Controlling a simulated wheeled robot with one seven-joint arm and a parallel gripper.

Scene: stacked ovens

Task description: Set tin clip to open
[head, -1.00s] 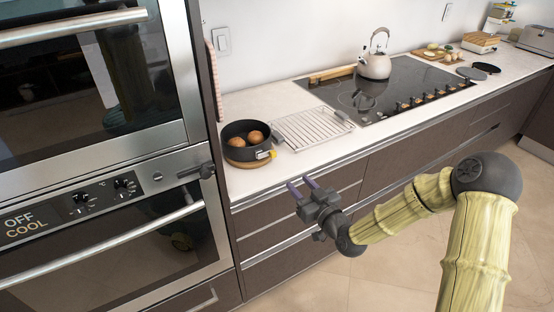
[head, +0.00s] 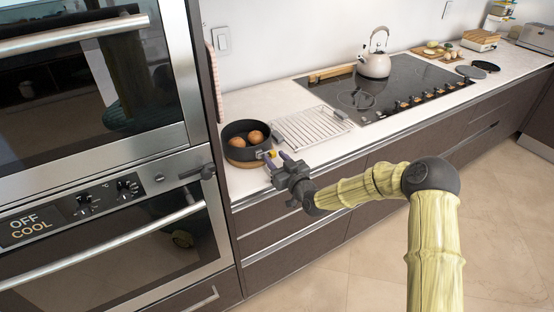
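A wire rack (head: 312,127) lies right of the tin. Behind it is a black hob (head: 395,90) with a kettle (head: 374,62). Stacked ovens (head: 100,150) with a protruding handle stand at the left. Open floor lies in front of the drawers.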

